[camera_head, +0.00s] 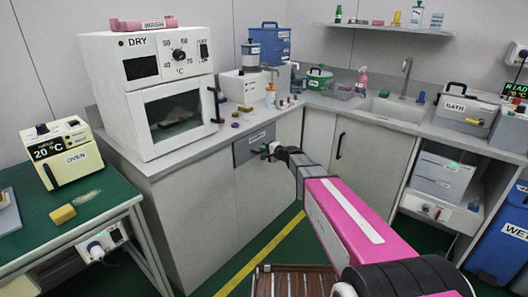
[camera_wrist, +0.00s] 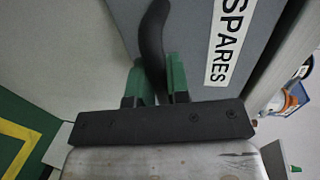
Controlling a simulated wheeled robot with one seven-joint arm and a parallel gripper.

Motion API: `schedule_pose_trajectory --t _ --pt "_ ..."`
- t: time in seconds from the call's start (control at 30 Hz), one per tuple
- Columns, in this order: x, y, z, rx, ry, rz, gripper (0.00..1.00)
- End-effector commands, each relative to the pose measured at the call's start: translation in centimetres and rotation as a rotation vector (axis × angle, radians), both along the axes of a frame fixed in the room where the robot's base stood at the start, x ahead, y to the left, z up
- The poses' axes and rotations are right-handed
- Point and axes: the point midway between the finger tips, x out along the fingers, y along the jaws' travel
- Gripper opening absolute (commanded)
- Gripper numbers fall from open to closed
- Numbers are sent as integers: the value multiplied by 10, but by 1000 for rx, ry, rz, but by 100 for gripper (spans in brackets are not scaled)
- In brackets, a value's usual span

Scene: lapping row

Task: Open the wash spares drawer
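The spares drawer (camera_head: 250,146) is a grey front with a white label, set under the counter edge, and it looks closed. In the wrist view its grey front (camera_wrist: 200,30) bears a label reading "SPARES" and a black curved handle (camera_wrist: 152,38). My gripper (camera_head: 270,151) is at the drawer front, at the end of my pink arm. In the wrist view the green fingers of my gripper (camera_wrist: 157,82) lie on both sides of the handle and look shut on it. The handle's lower end is partly hidden between the fingers.
A white DRY oven (camera_head: 150,85) stands on the counter above and left of the drawer. A cupboard door (camera_head: 345,160) with a black handle is to the right. A green table (camera_head: 100,195) is at left. Green floor with a yellow line (camera_head: 262,250) lies in front.

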Motion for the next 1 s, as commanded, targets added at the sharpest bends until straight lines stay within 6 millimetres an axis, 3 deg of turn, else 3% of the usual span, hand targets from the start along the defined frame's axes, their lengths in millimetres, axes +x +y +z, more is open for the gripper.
schedule_pose_trajectory --t 0.17,0.37,0.8,1.0 --pt "-4 -5 0 -1 1 0 0" --pt "-23 -27 0 0 1 -2 0" --pt "-89 -111 0 -1 1 -3 0" --pt "-111 -141 0 -1 0 -3 0"
